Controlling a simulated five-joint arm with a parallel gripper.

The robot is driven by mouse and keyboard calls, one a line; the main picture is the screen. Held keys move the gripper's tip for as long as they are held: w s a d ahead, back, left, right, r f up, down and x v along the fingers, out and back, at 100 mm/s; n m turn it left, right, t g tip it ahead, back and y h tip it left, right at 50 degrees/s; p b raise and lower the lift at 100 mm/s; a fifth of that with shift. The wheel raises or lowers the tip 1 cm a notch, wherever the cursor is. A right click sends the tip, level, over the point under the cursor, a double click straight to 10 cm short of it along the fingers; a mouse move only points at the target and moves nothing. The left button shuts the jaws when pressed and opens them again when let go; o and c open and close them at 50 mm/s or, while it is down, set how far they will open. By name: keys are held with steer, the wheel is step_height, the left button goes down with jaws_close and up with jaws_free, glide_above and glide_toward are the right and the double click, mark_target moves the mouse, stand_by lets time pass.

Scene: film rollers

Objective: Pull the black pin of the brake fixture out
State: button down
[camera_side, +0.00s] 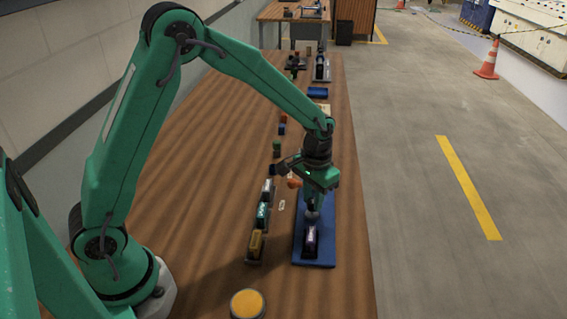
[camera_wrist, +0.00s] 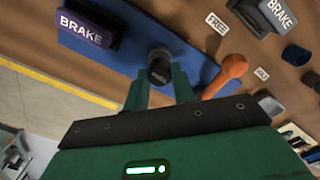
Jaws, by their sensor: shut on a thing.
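The brake fixture is a blue base plate (camera_side: 327,258) with a dark purple block (camera_side: 310,241) on it. In the wrist view the block reads BRAKE (camera_wrist: 88,36) at the upper left of the blue plate (camera_wrist: 190,62). The black pin (camera_wrist: 160,67) shows between my two green fingers. My gripper (camera_wrist: 160,88) points down over the plate behind the block and is shut on the pin; it also shows in the side view (camera_side: 313,204). The pin's lower end is hidden, so I cannot tell how deep it sits.
An orange-knobbed lever (camera_wrist: 232,68) stands close to my right finger in the wrist view, near a FREE tag (camera_wrist: 216,23). A second BRAKE block (camera_wrist: 268,14) lies beyond. Left of the plate are a yellow block (camera_side: 256,244) and a yellow button (camera_side: 247,303).

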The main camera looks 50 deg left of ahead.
mark_target(313, 200)
steer(key=c, duration=1.1)
jaws_free()
steer(key=shift+c, duration=0.2)
steer(key=shift+r, duration=0.1)
step_height(313, 200, up, 7)
steer(key=shift+r, duration=0.3)
steer(key=shift+r, duration=0.1)
steer(key=shift+s+a+r, duration=0.1)
steer(key=shift+s+r, duration=0.05)
steer(key=shift+r, duration=0.05)
steer(key=s+a+r+t, duration=0.2)
steer(key=s+r, duration=0.3)
steer(key=s, duration=0.6)
steer(key=s+a+r+t, duration=0.3)
steer(key=s+r, duration=0.3)
steer(key=s, duration=0.4)
steer(key=shift+s+a+t, duration=0.25)
steer(key=shift+s+t, duration=0.05)
steer(key=shift+s, duration=0.1)
